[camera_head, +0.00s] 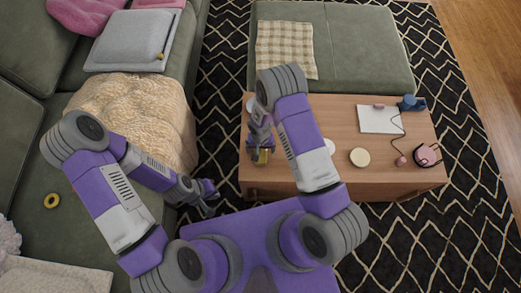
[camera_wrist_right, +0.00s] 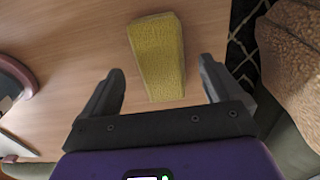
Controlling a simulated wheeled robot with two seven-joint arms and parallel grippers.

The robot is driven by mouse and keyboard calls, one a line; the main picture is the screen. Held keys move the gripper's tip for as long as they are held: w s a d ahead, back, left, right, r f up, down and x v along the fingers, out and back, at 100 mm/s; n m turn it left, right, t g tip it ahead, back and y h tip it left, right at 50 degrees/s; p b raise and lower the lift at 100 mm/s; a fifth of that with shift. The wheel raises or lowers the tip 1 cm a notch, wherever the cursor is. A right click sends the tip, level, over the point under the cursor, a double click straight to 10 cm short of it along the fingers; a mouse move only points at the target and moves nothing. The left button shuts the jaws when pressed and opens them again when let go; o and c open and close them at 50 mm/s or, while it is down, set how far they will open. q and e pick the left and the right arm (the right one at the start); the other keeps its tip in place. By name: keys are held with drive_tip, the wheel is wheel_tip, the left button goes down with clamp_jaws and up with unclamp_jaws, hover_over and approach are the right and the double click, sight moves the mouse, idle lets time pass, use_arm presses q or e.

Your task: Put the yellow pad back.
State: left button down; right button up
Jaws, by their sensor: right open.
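The yellow pad (camera_wrist_right: 157,60) is a textured yellow block lying on the wooden table top. In the right wrist view it lies ahead of and partly between the fingers of my right gripper (camera_wrist_right: 160,85), which is open and touches neither side of it. In the head view the yellow pad (camera_head: 262,156) shows only as a small patch by my right gripper, mostly hidden by my right arm. My left gripper (camera_head: 210,197) hangs beside the sofa, left of the table, apart from the pad; its jaws are too small to read.
The wooden table (camera_head: 400,178) also bears a white sheet (camera_head: 380,119), a blue object (camera_head: 411,103), a round cream disc (camera_head: 359,157) and a pink-rimmed round item (camera_head: 428,155). A green ottoman (camera_head: 355,50) adjoins its far side.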

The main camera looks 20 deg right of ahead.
sight(260, 152)
wheel_tip(260, 152, up, 9)
drive_tip(key=p, duration=0.3)
drive_tip(key=s+a+y, duration=0.2)
drive_tip(key=s+y, duration=0.2)
drive_tip(key=s, duration=1.1)
drive_tip(key=shift+s+r+n+t, duration=0.15)
drive_tip(key=shift+s+n+t, duration=0.05)
drive_tip(key=shift+n+t, duration=0.1)
drive_tip(key=shift+a, duration=0.1)
wheel_tip(260, 152, up, 6)
drive_tip(key=p, duration=0.5)
drive_tip(key=shift+f, duration=0.25)
